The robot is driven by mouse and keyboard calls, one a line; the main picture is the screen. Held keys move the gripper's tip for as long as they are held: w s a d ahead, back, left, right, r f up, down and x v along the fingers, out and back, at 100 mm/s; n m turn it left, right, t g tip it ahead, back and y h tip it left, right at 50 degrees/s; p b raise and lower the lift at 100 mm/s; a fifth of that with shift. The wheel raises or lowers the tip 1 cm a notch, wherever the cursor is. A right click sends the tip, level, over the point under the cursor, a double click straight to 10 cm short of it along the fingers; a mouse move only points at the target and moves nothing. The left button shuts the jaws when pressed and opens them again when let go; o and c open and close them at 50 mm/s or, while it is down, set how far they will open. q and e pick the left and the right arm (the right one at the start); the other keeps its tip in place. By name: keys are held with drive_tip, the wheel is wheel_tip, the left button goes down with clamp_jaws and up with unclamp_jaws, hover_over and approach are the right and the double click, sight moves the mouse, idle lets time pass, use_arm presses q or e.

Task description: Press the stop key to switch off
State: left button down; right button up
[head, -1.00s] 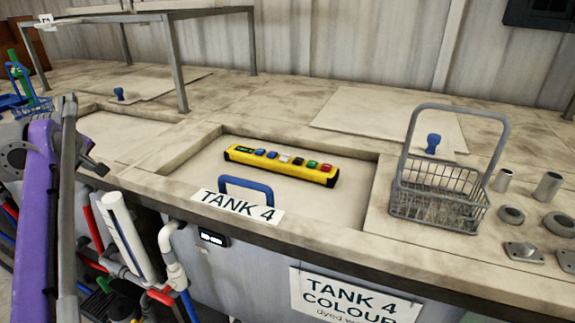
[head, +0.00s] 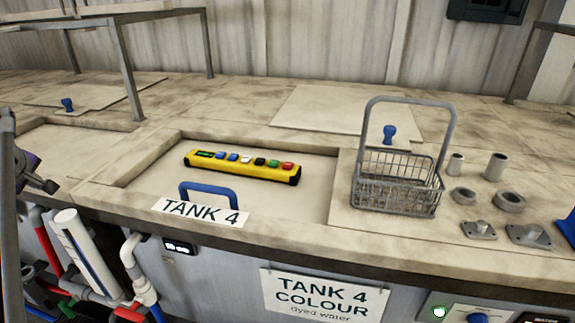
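A yellow control bar (head: 243,166) with black ends lies on the pale lid of tank 4 (head: 150,185). A small green display (head: 205,154) is at its left end, followed by a row of coloured keys. The red key (head: 287,166) is the rightmost, beside a green key (head: 273,163). Key lettering is too small to read. At the left edge, part of my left arm shows with its dark gripper end (head: 44,185), well left of the bar and touching no key. Its fingers are too cut off to judge. My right gripper is out of view.
A blue handle (head: 208,190) rises in front of the bar, behind the TANK 4 label (head: 200,212). A grey wire basket (head: 395,190) stands to the right, near several metal fittings (head: 510,201). A panel with a lit button (head: 439,312) is at lower right.

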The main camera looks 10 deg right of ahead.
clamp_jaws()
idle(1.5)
